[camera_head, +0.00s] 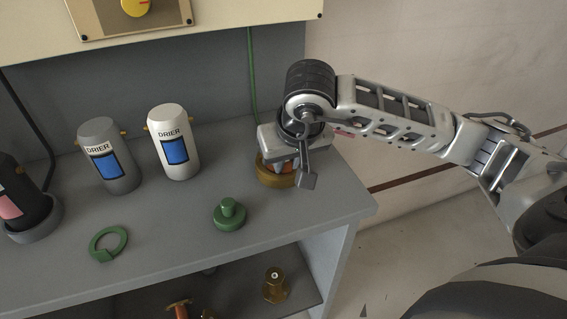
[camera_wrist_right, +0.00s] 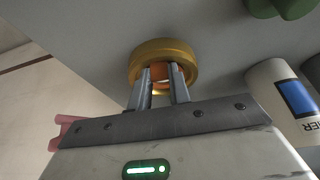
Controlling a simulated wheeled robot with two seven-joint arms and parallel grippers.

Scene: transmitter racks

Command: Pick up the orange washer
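The orange washer (camera_wrist_right: 158,72) shows only in part, as an orange patch inside a round brass-coloured dish (camera_wrist_right: 163,48) in the right wrist view. In the head view the dish (camera_head: 268,181) stands near the right end of the grey worktop, under my right gripper (camera_head: 285,164). The right gripper points down, with its fingertips at or inside the dish. In the wrist view its two fingers (camera_wrist_right: 161,76) stand a little apart, with orange between their tips. I cannot tell whether they touch the washer, as the fingers and rim hide much of it. My left gripper is not in view.
A green knobbed part (camera_head: 229,215) and a green ring (camera_head: 108,243) lie left of the dish. White (camera_head: 174,143) and grey (camera_head: 109,156) drier canisters stand behind. A dark canister (camera_head: 27,196) stands far left. A lower shelf holds a brass part (camera_head: 275,286).

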